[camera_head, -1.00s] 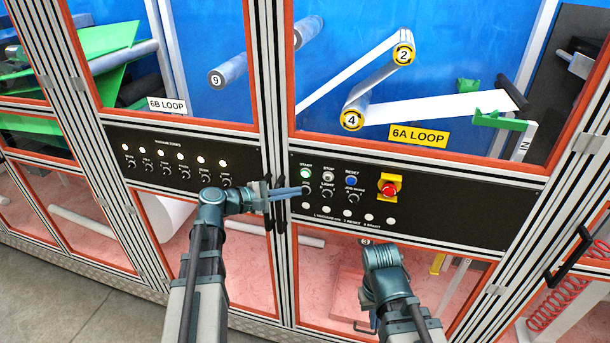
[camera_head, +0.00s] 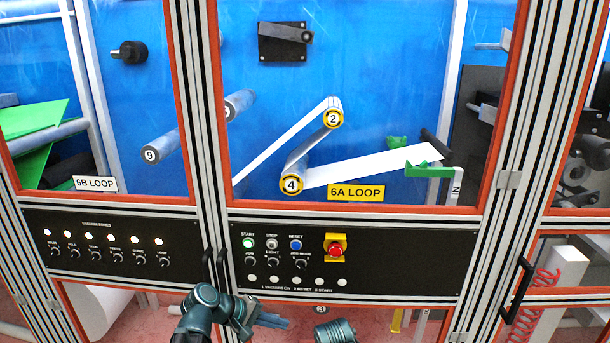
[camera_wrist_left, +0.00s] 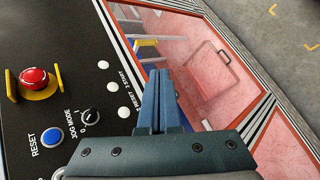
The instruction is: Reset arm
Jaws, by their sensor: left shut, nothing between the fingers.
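My left gripper (camera_head: 286,322) shows at the bottom of the head view, below the black button panel (camera_head: 400,272). Its fingers are shut and empty, and they point right. In the left wrist view the blue-grey fingers (camera_wrist_left: 160,82) are together, beside the white indicator dots of the panel. Part of my right arm (camera_head: 335,331) shows at the bottom edge of the head view; its gripper is out of sight. The panel carries the green START button (camera_head: 248,242), the STOP button (camera_head: 271,243), the blue RESET button (camera_head: 295,244) and a red emergency stop (camera_head: 335,249).
A second panel (camera_head: 110,245) of knobs is at the left. Dark door handles (camera_head: 222,270) stand between the panels. Behind glass are rollers and a white web (camera_head: 370,168). Another handle (camera_head: 517,292) and a red coiled hose (camera_head: 540,300) are at the right.

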